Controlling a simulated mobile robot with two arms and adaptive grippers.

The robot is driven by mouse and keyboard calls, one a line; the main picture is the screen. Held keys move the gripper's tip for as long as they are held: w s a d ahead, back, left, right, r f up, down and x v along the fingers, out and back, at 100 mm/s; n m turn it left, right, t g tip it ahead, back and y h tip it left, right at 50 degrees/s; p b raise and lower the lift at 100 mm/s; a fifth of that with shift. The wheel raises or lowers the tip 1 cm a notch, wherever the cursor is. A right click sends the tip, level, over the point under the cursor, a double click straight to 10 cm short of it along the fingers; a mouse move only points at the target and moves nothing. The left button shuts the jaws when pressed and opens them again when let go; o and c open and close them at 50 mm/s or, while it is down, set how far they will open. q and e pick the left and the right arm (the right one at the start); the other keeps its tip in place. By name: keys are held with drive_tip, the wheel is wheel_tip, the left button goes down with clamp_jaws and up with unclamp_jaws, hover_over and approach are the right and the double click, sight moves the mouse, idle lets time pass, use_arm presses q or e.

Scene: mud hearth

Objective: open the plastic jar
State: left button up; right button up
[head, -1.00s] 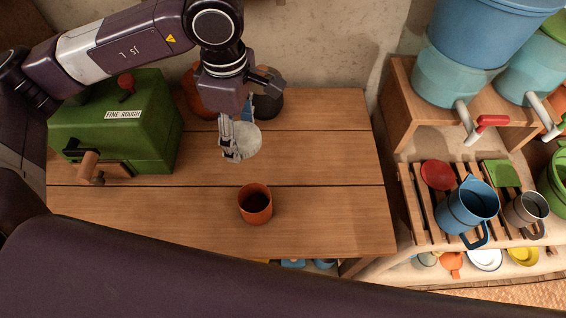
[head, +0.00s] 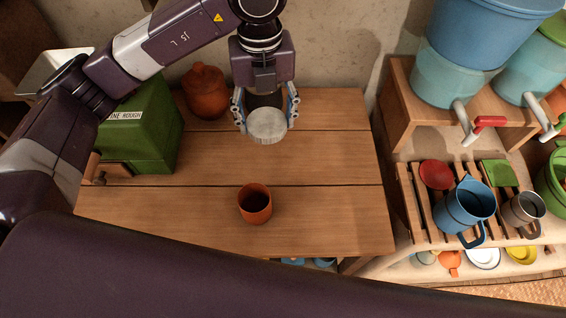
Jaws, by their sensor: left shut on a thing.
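A white, round, lid-like piece with a ribbed rim (head: 267,126) is between the fingers of my left gripper (head: 266,112), over the back middle of the wooden table. The fingers are closed on its two sides. Its flat face is turned up towards me. A dark round body (head: 264,100) shows just behind it, between the fingers; I cannot tell whether the two are joined or apart. No other plastic jar can be made out clearly. My right gripper is not in view.
An orange-brown cup (head: 255,204) stands on the wooden table (head: 330,200). A terracotta lidded pot (head: 206,92) and a green mill (head: 150,125) stand at the left. A slatted rack (head: 425,215) with cups is at the right. The table's right half is clear.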

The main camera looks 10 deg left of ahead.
use_arm(q)
drive_tip(key=shift+d+f+n, duration=0.1)
drive_tip(key=shift+d+n, duration=0.05)
drive_tip(key=shift+n, duration=0.45)
hover_over(272, 175)
wheel_tip(272, 175, down, 14)
drive_tip(key=shift+f+p, duration=0.25)
drive_tip(key=shift+p, duration=0.2)
wheel_tip(272, 175, down, 5)
drive_tip(key=shift+f, duration=0.15)
drive_tip(key=shift+f, duration=0.15)
drive_tip(key=o, duration=1.3)
